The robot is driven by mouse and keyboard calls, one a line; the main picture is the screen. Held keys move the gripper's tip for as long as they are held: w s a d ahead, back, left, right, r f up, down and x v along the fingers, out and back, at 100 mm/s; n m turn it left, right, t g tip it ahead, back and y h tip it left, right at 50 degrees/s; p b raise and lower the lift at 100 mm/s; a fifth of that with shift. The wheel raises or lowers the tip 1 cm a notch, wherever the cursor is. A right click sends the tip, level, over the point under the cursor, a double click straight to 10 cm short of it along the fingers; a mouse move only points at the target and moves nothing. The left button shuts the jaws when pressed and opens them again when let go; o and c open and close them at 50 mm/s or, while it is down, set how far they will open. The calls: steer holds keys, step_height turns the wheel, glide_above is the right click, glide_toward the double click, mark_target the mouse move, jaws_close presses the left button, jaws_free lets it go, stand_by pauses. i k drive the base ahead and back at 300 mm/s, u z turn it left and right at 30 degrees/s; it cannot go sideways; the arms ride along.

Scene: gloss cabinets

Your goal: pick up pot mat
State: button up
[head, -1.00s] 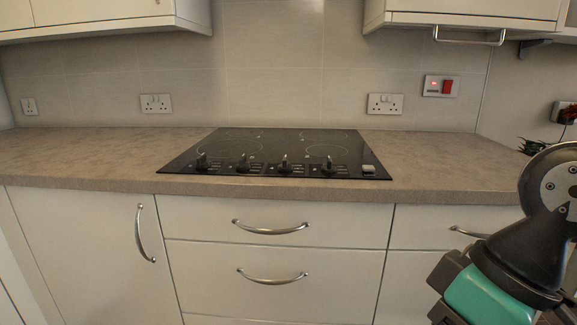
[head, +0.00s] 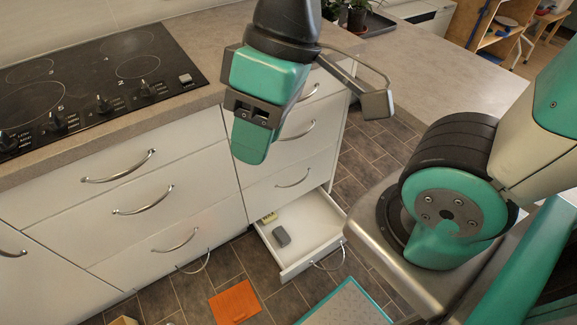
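An orange square mat (head: 235,302), which looks like the pot mat, lies flat on the dark tiled floor near the bottom middle of the head view. It is in front of the cabinets, left of the open drawer. My gripper (head: 251,143) hangs pointing down near the upper middle, in front of the cabinet fronts. It appears well above the mat and apart from it. I see it from one side, so the gap between its fingers is hidden. No held object shows.
A black hob (head: 125,65) is on the counter. A teal-edged panel (head: 345,305) is right of the mat. Wooden shelves (head: 497,35) stand far right.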

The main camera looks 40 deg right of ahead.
mark_target(236, 304)
steer(key=u, duration=0.25)
steer(key=k, duration=0.9)
steer(key=z, duration=0.9)
